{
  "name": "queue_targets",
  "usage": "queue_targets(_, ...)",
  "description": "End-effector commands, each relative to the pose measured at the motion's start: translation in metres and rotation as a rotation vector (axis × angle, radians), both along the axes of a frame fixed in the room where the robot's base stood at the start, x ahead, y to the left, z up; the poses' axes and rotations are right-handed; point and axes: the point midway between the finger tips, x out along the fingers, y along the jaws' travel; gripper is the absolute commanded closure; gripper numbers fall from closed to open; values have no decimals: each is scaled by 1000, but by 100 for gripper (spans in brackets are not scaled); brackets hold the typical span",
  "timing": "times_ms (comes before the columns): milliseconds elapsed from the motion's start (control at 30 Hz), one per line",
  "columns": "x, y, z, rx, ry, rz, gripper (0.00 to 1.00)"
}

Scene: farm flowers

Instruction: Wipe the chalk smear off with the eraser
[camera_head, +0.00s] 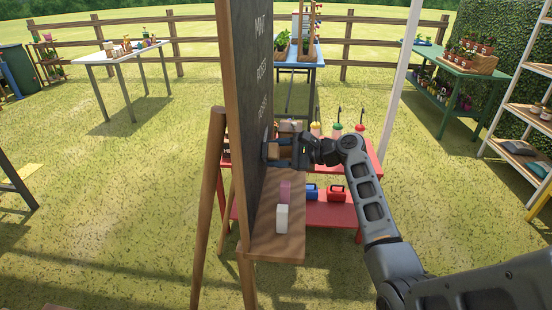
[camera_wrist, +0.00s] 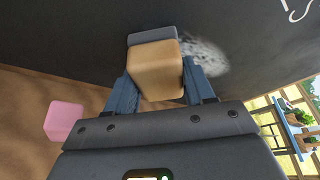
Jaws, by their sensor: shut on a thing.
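My gripper (camera_head: 277,152) is shut on the eraser (camera_head: 272,150), a tan block with a grey pad. In the wrist view the eraser (camera_wrist: 154,70) sits between the two blue-grey fingers, its grey pad facing the chalkboard (camera_wrist: 90,30) and close to or touching it; I cannot tell which. The chalk smear (camera_wrist: 206,57) is a whitish patch on the dark board, just right of the eraser and partly hidden behind it and a finger. In the head view the chalkboard (camera_head: 255,70) stands on a wooden easel, seen nearly edge-on.
The easel's wooden ledge (camera_head: 265,240) holds a pink block (camera_head: 285,191) and a white block (camera_head: 282,218) below my gripper. A white post (camera_head: 402,85) rises to the right.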

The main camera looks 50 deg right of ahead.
Motion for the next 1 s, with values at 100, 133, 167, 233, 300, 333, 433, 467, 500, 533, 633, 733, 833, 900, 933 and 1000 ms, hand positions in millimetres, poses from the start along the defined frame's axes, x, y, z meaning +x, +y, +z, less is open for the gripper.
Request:
queue_targets(100, 3, -6, 0, 0, -1, 1, 71)
queue_targets(133, 4, -7, 0, 0, -1, 1, 71)
queue_targets(167, 4, -7, 0, 1, 0, 0, 71)
queue_targets(233, 5, -9, 0, 1, 0, 0, 71)
queue_targets(300, 6, -11, 0, 1, 0, 0, 71)
queue_targets(333, 7, -12, 0, 0, -1, 1, 71)
queue_targets(433, 12, -19, 0, 0, -1, 1, 71)
queue_targets(467, 14, -21, 0, -1, -1, 1, 71)
queue_targets(500, 16, -23, 0, 0, -1, 1, 71)
queue_targets(533, 17, -25, -1, 0, -1, 1, 71)
queue_targets(633, 21, -31, -1, -1, -2, 0, 71)
queue_targets(733, 24, -36, 0, 0, -1, 0, 71)
queue_targets(833, 25, -37, 0, 0, -1, 0, 71)
queue_targets(900, 26, -39, 0, 0, -1, 0, 71)
queue_targets(933, 27, -40, 0, 0, -1, 0, 71)
queue_targets(1000, 30, -44, -1, 0, -1, 1, 71)
